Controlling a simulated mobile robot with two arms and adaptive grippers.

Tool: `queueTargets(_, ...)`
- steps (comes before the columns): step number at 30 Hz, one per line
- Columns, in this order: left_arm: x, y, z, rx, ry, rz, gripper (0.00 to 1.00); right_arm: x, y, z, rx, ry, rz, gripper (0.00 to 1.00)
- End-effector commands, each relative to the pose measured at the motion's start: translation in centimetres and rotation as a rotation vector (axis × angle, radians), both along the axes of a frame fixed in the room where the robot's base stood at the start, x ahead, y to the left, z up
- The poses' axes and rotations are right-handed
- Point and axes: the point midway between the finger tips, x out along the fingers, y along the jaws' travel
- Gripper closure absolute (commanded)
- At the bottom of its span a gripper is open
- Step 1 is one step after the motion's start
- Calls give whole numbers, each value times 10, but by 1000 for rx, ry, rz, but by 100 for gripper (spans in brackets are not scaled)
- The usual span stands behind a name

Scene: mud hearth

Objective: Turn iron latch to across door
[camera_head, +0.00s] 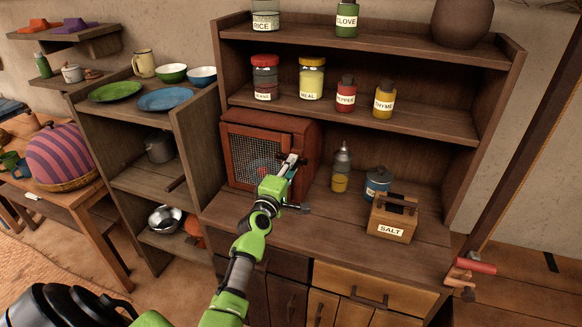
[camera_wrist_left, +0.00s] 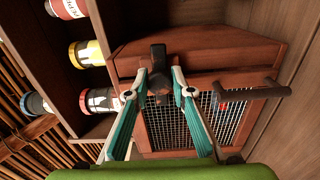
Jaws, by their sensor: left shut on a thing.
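The red-brown wooden cabinet (camera_head: 290,128) with a mesh door (camera_head: 247,157) stands on the counter in the head view. My left gripper (camera_head: 291,163) is at the right edge of its front. In the left wrist view, the dark iron latch (camera_wrist_left: 158,59) sits at the door's edge, and my left gripper (camera_wrist_left: 159,94) is shut on it, one finger on each side. The mesh door (camera_wrist_left: 166,122) lies behind the fingers. A dark bar handle (camera_wrist_left: 252,92) is on the door, beside the right finger. My gripper hides most of the latch in the head view. My right gripper is not in view.
A shelf with jars (camera_head: 311,78) is above the cabinet. A glass bottle (camera_head: 341,165), a blue pot (camera_head: 377,183) and a salt box (camera_head: 391,219) stand to its right. The counter's front (camera_head: 300,237) is bare. Bowls and plates (camera_head: 171,99) fill the left shelf.

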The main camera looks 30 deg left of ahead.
Motion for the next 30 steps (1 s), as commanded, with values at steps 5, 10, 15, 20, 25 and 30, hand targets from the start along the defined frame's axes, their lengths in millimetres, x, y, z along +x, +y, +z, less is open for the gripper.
queueTargets(5, 0, 0, 0, -35, -7, 0, 99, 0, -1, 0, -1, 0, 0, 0)
queueTargets(10, 0, 0, 0, -46, -10, 0, 99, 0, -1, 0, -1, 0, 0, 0)
queueTargets(15, 0, 0, 0, -46, -10, 0, 99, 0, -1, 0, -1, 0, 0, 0)
queueTargets(20, 0, 0, -1, -46, -10, 0, 70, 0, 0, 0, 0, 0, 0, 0)
queueTargets(25, 0, 0, 0, -45, -10, 0, 60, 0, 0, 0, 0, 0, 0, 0)
queueTargets(30, 0, 0, 0, -44, -10, 0, 60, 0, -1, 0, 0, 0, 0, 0)
